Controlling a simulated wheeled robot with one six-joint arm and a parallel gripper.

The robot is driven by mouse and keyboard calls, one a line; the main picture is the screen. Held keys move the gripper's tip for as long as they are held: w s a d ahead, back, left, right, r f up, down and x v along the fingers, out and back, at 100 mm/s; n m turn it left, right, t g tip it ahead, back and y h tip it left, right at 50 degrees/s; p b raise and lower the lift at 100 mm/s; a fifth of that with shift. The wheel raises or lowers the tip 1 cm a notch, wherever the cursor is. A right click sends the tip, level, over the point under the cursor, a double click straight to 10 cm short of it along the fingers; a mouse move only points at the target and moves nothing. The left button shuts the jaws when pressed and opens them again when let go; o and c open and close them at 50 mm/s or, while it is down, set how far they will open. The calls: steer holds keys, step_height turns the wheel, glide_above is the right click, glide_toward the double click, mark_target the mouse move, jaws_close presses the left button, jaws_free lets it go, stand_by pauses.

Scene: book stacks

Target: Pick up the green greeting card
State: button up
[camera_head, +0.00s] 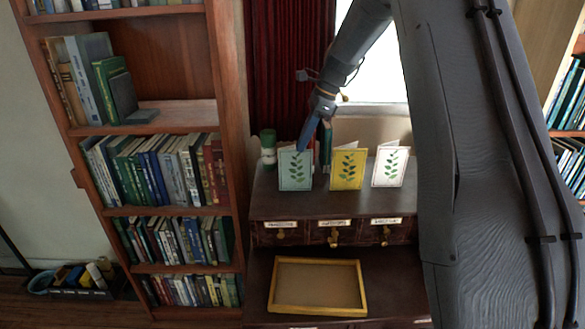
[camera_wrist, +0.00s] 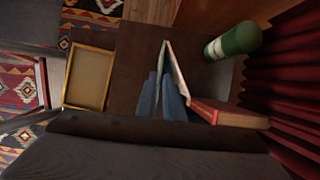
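The green greeting card (camera_head: 294,170), pale green with a leaf sprig, stands folded open at the left of three cards on the dark cabinet top. In the wrist view the card (camera_wrist: 177,72) shows from above as a thin V. I see no clear contact on both sides. The card's lower part is hidden in the wrist view.
A yellow card (camera_head: 347,171) and a white card (camera_head: 390,167) stand to the right. A green-and-white cylinder (camera_head: 268,149) stands behind at left. A red book (camera_wrist: 235,116) is close by. A yellow-rimmed tray (camera_head: 318,311) lies on the lower shelf. A bookcase (camera_head: 228,130) stands left.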

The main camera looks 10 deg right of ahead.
mark_target(295, 166)
steer(key=shift+p+x, duration=0.95)
steer(key=shift+x, duration=1.7)
jaws_close()
steer(key=shift+r, duration=0.15)
